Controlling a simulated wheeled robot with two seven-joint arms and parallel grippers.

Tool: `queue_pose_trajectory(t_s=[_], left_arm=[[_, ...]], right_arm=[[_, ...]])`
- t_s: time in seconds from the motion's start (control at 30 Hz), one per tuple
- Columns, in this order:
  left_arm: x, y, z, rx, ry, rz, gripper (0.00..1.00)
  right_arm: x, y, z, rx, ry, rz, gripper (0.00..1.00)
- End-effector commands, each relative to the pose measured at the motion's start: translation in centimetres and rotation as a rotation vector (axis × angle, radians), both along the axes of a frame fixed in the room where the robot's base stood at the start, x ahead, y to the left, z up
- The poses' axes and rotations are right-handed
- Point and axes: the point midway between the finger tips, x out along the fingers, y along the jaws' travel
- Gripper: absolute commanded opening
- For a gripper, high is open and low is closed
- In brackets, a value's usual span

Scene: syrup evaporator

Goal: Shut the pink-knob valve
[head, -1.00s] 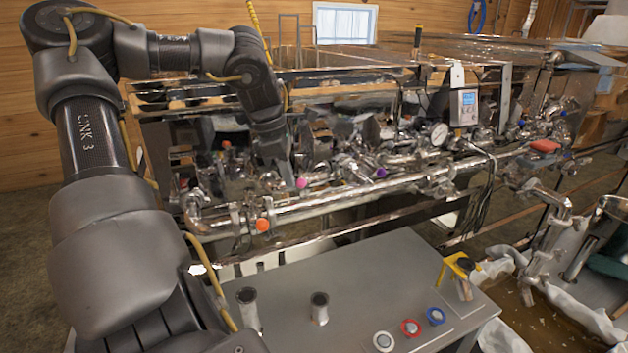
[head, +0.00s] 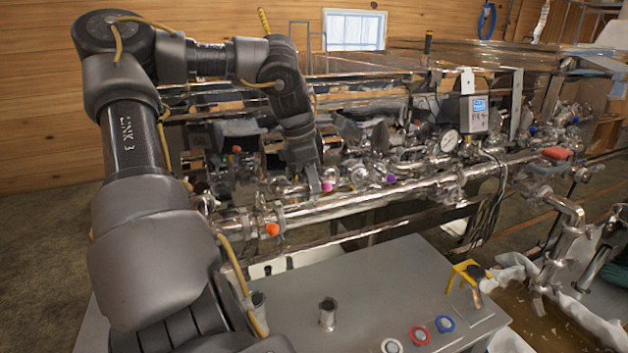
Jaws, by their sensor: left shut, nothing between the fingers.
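The pink knob (head: 328,186) of the valve shows in the head view, low on the front of the evaporator's pipework, just above the long steel pipe. My left gripper (head: 314,184) reaches down from above and is just left of the pink knob, very close to it. I cannot tell whether they touch. The gripper is shut and empty. The valve's body and stem are mostly hidden among shiny fittings and behind the gripper. My right gripper is not in view.
An orange knob (head: 272,230) sits on the long steel pipe (head: 330,205) to the lower left, and a purple knob (head: 391,179) is to the right. A gauge (head: 449,141) and a display box (head: 478,112) stand further right. A grey table (head: 380,290) is in front.

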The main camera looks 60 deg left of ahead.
Motion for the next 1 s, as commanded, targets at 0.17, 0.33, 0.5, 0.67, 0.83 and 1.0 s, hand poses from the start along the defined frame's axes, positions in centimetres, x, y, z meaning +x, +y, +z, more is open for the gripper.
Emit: queue_pose_trajectory(t_s=[0.17, 0.33, 0.5, 0.67, 0.83, 1.0], left_arm=[[0.0, 0.0, 0.2, 0.0, 0.0, 0.0, 0.0], [-0.1, 0.0, 1.3, 0.0, 0.0, -0.001, 0.0], [-0.3, 0.2, 3.6, 0.001, 0.0, -0.004, 0.0], [-0.5, 0.2, 6.4, 0.001, 0.0, -0.008, 0.0], [-0.6, 0.2, 8.9, 0.0, 0.0, -0.013, 0.0], [-0.6, 0.1, 9.8, 0.0, 0.0, -0.019, 0.0]], right_arm=[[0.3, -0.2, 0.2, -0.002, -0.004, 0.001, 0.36], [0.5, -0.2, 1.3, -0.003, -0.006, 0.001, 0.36], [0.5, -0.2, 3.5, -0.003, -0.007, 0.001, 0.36], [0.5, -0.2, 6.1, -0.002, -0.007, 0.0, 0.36], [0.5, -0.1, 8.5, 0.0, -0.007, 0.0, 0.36], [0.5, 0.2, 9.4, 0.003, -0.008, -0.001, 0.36]])
